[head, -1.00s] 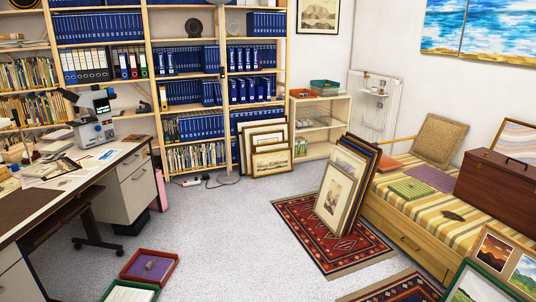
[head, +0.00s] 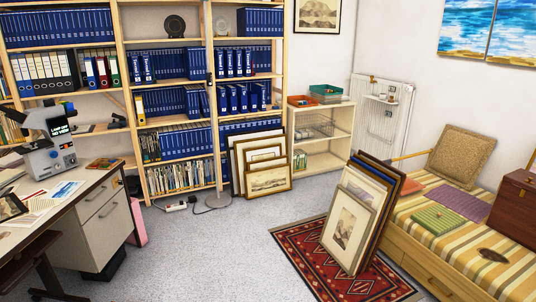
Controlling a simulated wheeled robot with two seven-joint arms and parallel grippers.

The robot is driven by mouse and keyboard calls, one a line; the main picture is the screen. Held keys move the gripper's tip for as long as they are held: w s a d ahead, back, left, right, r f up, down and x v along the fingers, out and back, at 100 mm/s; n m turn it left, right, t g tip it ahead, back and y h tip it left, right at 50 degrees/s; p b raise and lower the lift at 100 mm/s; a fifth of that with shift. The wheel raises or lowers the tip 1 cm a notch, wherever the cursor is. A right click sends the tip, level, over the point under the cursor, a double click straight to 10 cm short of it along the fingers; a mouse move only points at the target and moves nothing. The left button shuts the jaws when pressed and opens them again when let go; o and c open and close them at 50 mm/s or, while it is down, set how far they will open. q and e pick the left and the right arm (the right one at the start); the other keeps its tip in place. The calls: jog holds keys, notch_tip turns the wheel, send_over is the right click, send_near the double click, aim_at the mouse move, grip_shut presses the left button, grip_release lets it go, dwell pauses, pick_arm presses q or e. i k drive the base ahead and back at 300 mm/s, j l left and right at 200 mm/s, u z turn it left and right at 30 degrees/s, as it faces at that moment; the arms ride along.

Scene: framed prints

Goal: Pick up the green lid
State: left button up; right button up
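A flat green square piece (head: 437,219) with a paler pattern lies on the striped daybed at the right; I cannot tell whether it is the lid. A green tray-like piece (head: 325,88) sits on top of the low pale shelf at the back, beside an orange-red one (head: 302,101); it could also be the lid, but it is too small to tell. Neither of my grippers is in view.
The daybed (head: 408,232) runs along the right, with a brown chest (head: 514,205) on it. Framed prints (head: 350,222) lean upright on a red rug (head: 300,240) before it. A desk (head: 84,200) stands left. Grey floor between is clear.

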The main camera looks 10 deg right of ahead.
aim_at(438, 219)
jog(key=i+z, duration=0.25)
jog(key=i, duration=0.5)
jog(key=i+j+z, duration=0.3)
jog(key=i, duration=0.4)
jog(key=i+l+z, duration=0.15)
jog(key=i+z, duration=0.75)
jog(key=i, duration=0.25)
jog(key=i+j+z, duration=0.4)
jog(key=i, duration=0.15)
jog(key=i+l+z, duration=0.15)
jog(key=i+z, duration=0.2)
jog(key=i, duration=0.15)
jog(key=i+z, duration=0.35)
jog(key=i, duration=0.2)
